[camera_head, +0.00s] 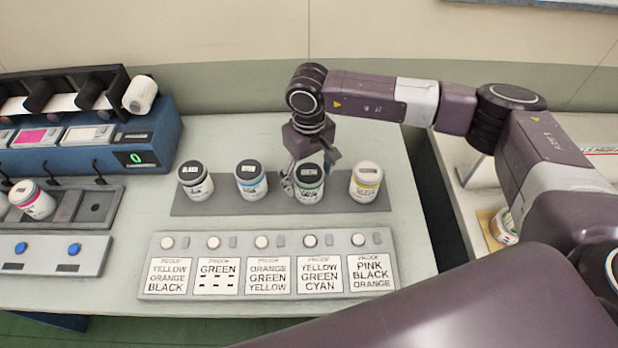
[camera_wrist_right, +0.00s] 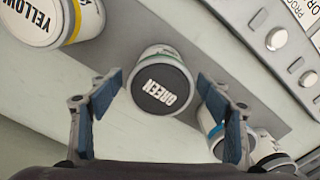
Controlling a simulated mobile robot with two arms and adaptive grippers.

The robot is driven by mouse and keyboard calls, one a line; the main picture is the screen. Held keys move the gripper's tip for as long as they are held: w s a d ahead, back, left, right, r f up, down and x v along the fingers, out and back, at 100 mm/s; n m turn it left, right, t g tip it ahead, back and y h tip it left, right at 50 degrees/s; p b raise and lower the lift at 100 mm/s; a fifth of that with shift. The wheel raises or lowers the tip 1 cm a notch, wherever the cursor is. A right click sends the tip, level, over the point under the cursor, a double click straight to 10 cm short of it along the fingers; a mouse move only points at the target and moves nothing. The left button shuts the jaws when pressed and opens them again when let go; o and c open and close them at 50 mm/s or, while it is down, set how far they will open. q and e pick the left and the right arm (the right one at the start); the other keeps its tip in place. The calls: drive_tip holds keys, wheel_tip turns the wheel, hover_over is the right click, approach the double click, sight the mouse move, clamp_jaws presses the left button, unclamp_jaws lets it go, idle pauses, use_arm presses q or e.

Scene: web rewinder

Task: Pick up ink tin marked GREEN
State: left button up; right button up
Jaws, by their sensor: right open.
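The ink tin marked GREEN (camera_head: 309,186) stands upright on the grey strip, third from the left in its row. In the right wrist view its dark lid (camera_wrist_right: 161,91) reads GREEN and lies between the two fingers. My right gripper (camera_head: 307,176) is above and around this tin, pointing down. In the right wrist view my right gripper (camera_wrist_right: 162,102) is open, one blue-padded finger on each side of the tin, with gaps showing. Whether the fingers are level with the tin's body is hard to tell. My left gripper is not in view.
The YELLOW tin (camera_head: 366,182) stands close on one side, the CYAN-banded tin (camera_head: 251,180) and BLACK tin (camera_head: 195,181) on the other. A proof panel (camera_head: 268,240) with cards and buttons lies in front. A blue machine (camera_head: 150,140) stands left.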

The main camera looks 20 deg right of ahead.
drive_tip(key=shift+f, duration=0.25)
drive_tip(key=c, duration=1.6)
drive_tip(key=shift+r, duration=0.1)
